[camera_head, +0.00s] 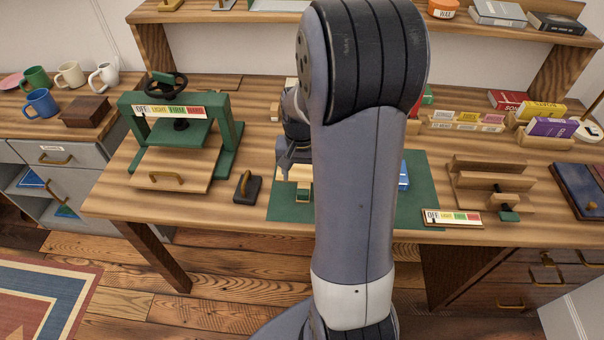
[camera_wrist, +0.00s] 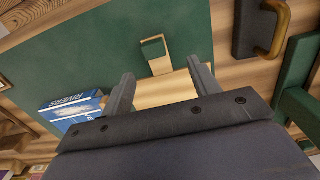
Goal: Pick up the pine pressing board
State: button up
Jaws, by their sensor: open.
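A pale wooden board, which looks like the pine pressing board (camera_head: 298,173), is on the green mat (camera_head: 284,205), partly hidden by my arm. In the wrist view the pale board (camera_wrist: 165,94) shows between my two fingers, partly covered by the gripper body. My gripper (camera_head: 291,166) is open over the board, one finger towards each side of it. It also shows in the wrist view (camera_wrist: 163,84). I cannot tell whether the fingers touch the board.
A blue book (camera_wrist: 72,112) lies on the mat near the board. A dark block with a brass handle (camera_head: 247,188) and a green press (camera_head: 222,140) stand to the left. A wooden stand (camera_head: 487,187) is to the right. Shelves line the back.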

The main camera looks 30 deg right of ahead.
aim_at(303, 189)
jog(key=f, duration=0.6)
jog(key=shift+s+d+f, duration=0.1)
jog(key=shift+s+f, duration=0.1)
jog(key=shift+s, duration=0.15)
jog(key=c, duration=1.1)
